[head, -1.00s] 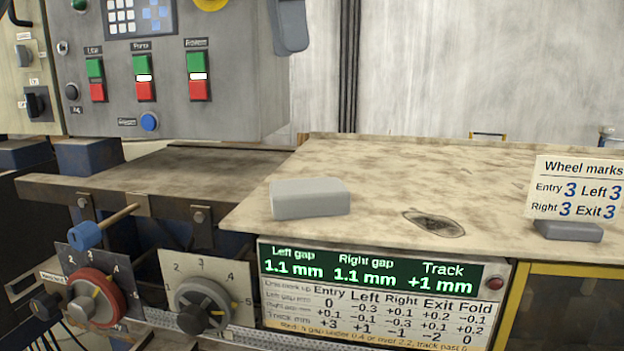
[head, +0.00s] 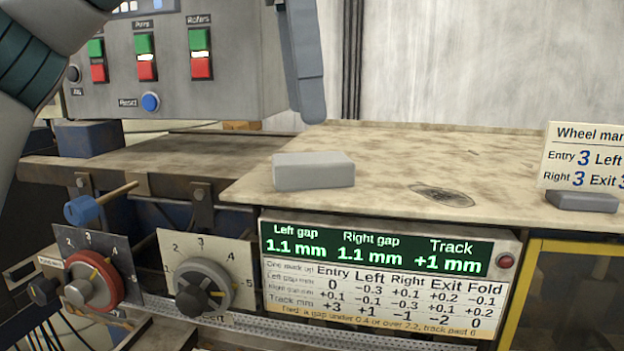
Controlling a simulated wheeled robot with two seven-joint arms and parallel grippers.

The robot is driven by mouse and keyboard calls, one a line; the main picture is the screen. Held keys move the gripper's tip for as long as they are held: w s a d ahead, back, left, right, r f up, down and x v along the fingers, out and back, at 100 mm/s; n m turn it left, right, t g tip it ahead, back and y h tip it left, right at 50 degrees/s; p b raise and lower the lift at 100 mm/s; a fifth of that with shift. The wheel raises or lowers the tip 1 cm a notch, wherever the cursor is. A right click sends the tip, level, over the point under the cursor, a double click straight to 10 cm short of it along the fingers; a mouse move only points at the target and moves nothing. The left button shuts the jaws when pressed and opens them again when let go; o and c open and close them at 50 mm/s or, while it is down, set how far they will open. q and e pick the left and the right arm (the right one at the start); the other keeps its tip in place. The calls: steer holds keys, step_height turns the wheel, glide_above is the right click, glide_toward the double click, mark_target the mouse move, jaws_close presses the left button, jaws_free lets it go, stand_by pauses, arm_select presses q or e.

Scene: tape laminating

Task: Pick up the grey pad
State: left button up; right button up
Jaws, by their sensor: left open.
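The grey pad (head: 313,172) is a flat block with rounded edges. It lies near the front left corner of the mottled beige tabletop (head: 390,150). My left gripper (head: 309,112) hangs down from the top edge of the head view, over the back left of the tabletop in the picture. Its blue-grey fingers are seen nearly edge-on and overlap, so the gap between them is hidden. It is open and empty, with its tips above the pad in the picture and apart from it. My right gripper is not in view.
A button panel (head: 175,70) stands behind on the left. A wheel marks sign (head: 585,155) in a grey base is at the right. Knobs (head: 203,287) and a gap display (head: 375,248) are below the front edge. The tabletop right of the pad is mostly clear.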

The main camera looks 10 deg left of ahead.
mark_target(310, 158)
arm_select(q)
step_height(310, 158, down, 2)
steer(key=shift+d+f, duration=0.1)
stand_by(0.4)
steer(key=shift+f, duration=0.5)
steer(key=shift+w+d+f, duration=0.1)
steer(key=shift+d+f, duration=0.05)
steer(key=shift+f, duration=0.85)
steer(key=shift+w+d+f, duration=0.1)
steer(key=shift+f, duration=0.9)
steer(key=shift+c, duration=0.6)
steer(key=c, duration=1.1)
steer(key=shift+r, duration=0.1)
